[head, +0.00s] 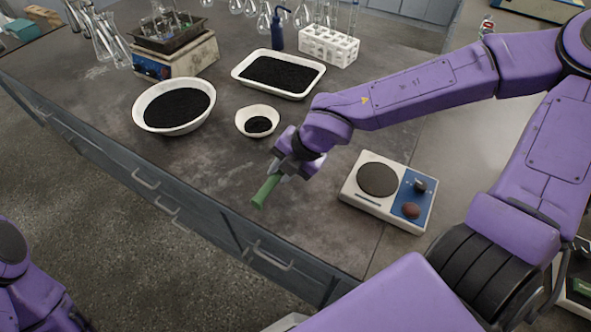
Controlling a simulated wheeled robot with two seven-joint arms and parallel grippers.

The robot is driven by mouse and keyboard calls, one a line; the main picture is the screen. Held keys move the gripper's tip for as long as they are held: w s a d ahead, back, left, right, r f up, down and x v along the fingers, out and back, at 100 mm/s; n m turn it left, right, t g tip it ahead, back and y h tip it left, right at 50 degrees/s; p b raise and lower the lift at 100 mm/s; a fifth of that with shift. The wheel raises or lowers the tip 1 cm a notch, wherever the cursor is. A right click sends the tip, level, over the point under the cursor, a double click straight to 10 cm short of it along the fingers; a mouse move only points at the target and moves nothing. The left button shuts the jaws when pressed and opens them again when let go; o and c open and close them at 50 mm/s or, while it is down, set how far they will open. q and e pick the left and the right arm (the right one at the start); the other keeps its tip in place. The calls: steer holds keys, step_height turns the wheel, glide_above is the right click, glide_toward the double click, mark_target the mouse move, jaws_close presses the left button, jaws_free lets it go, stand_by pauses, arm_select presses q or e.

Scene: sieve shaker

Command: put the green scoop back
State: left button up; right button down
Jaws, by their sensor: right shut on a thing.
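The green scoop (266,192) is held by my right gripper (281,170), which is shut on it. Its green part points down and toward the bench's front edge, and the rest of it is hidden by the gripper. The gripper is above the front part of the dark bench, between a small white bowl and a hot plate. My left gripper is not in view; only part of my left arm shows at the lower left.
A small bowl (257,120), a large bowl (141,106) and a white tray (279,92) hold black grains. A hot plate (390,190) stands right of the gripper. A shaker (180,58), blue bottle (277,30) and white rack (329,45) stand behind. Bare bench lies front left.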

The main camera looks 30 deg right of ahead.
steer(key=w+d+f, duration=0.1)
steer(key=d+f, duration=0.1)
steer(key=w+d+f+p, duration=0.1)
steer(key=d+f, duration=0.1)
steer(key=w+d+f, duration=0.2)
steer(key=f, duration=0.1)
steer(key=shift+p, duration=0.3)
step_height(320, 180, down, 3)
steer(key=shift+f+b, duration=0.1)
steer(key=shift+b, duration=0.4)
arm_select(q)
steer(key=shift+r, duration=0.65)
arm_select(e)
steer(key=c, duration=1)
jaws_free()
steer(key=shift+o, duration=0.2)
steer(key=shift+r, duration=0.45)
arm_select(q)
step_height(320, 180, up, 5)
steer(key=p, duration=0.5)
arm_select(e)
steer(key=v, duration=1.1)
steer(key=shift+s+d, duration=0.15)
steer(key=shift+s, duration=0.1)
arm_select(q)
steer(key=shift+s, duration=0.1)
arm_select(e)
steer(key=shift+r, duration=0.1)
